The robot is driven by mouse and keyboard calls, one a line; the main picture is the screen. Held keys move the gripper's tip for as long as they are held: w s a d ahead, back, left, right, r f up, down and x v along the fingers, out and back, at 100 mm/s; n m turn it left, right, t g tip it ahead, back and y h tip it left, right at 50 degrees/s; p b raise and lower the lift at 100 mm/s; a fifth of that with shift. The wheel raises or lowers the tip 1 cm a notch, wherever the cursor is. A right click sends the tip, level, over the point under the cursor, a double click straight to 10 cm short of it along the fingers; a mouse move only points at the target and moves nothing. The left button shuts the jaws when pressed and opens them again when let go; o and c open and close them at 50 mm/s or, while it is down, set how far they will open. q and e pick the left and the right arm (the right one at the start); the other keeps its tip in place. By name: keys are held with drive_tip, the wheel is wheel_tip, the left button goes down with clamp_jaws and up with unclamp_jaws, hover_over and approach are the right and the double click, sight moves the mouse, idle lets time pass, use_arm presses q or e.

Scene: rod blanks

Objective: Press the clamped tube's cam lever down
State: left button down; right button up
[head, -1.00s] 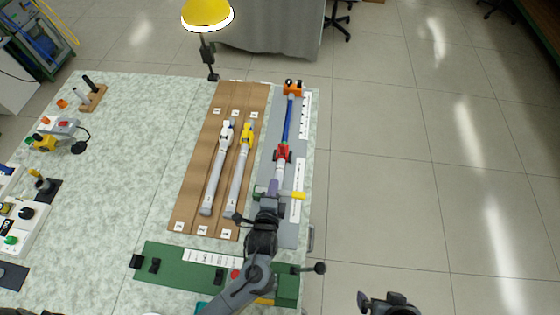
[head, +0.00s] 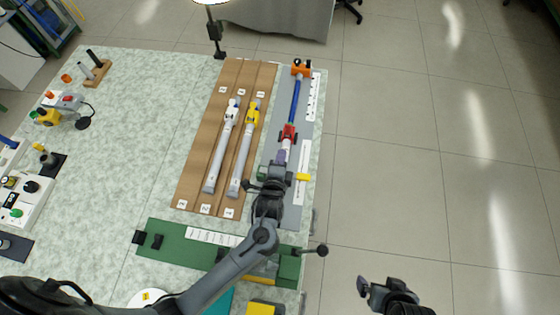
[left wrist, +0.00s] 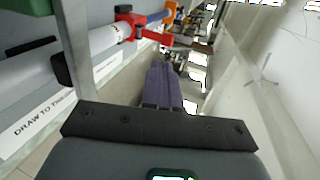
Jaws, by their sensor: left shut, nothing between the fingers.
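A long tube with a blue section (head: 295,100) lies along a grey strip on the right side of the bench. An orange holder (head: 301,69) is at its far end and a red clamp (head: 288,133) further back along it. In the left wrist view the red clamp (left wrist: 128,19) has a red lever (left wrist: 180,41) sticking out to the right. My left gripper (head: 281,156) has purple fingers, shut and empty, just short of the red clamp. The fingers also show in the left wrist view (left wrist: 163,82), below the lever; contact cannot be told. My right gripper (head: 378,288) is off the bench.
A green part (head: 262,173) and a yellow piece (head: 302,177) flank my left wrist. Two grey tubes with white (head: 232,108) and yellow (head: 253,113) ends lie on a wooden board to the left. The floor to the right is clear.

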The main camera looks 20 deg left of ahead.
use_arm(q)
drive_tip(key=b, duration=0.1)
approach(287, 128)
drive_tip(key=x, duration=0.5)
drive_tip(key=shift+w+d+f, duration=0.1)
drive_tip(key=shift+d+f, duration=0.05)
drive_tip(key=shift+f, duration=0.1)
drive_tip(key=shift+w+b, duration=0.3)
drive_tip(key=shift+w, duration=0.35)
drive_tip(key=shift+a, duration=0.2)
